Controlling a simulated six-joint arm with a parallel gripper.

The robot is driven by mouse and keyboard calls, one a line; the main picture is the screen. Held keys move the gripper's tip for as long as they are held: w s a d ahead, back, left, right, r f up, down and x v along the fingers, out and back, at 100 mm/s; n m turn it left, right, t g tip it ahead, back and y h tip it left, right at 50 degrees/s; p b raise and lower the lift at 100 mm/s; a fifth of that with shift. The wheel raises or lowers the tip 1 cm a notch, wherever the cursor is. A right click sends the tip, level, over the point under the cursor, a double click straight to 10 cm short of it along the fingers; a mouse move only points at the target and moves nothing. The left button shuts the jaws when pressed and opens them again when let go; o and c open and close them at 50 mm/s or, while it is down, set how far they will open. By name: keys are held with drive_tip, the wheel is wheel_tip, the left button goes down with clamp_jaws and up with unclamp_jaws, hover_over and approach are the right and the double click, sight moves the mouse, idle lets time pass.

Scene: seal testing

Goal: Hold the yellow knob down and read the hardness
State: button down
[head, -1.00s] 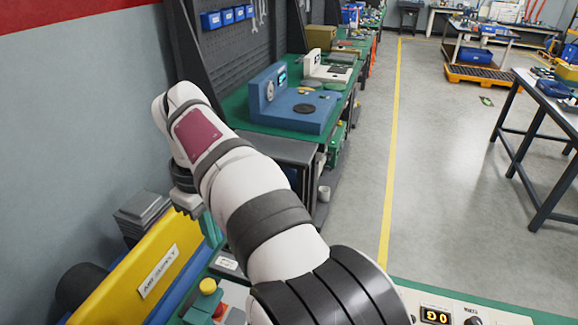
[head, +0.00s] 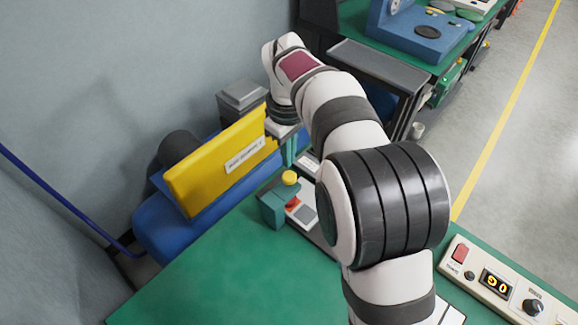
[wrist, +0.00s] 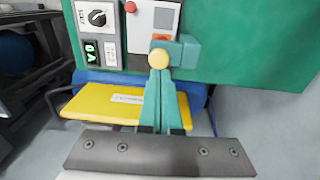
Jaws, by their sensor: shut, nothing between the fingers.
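The yellow knob (head: 289,178) sits on top of a small teal tester (head: 272,208) on the green bench. The tester's teal body (wrist: 184,52) shows beside the knob. No hardness figure is legible on the tester.
The wrist view shows a panel with a green display (wrist: 90,52). The green bench front (head: 215,280) is clear.

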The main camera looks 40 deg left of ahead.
sight(289, 178)
drive_tip(key=shift+w+f, duration=0.1)
drive_tip(key=shift+f, duration=2.3)
drive_tip(key=shift+f, duration=1.2)
wheel_tip(289, 178, up, 15)
drive_tip(key=shift+s+r, duration=0.15)
drive_tip(key=shift+s, duration=0.15)
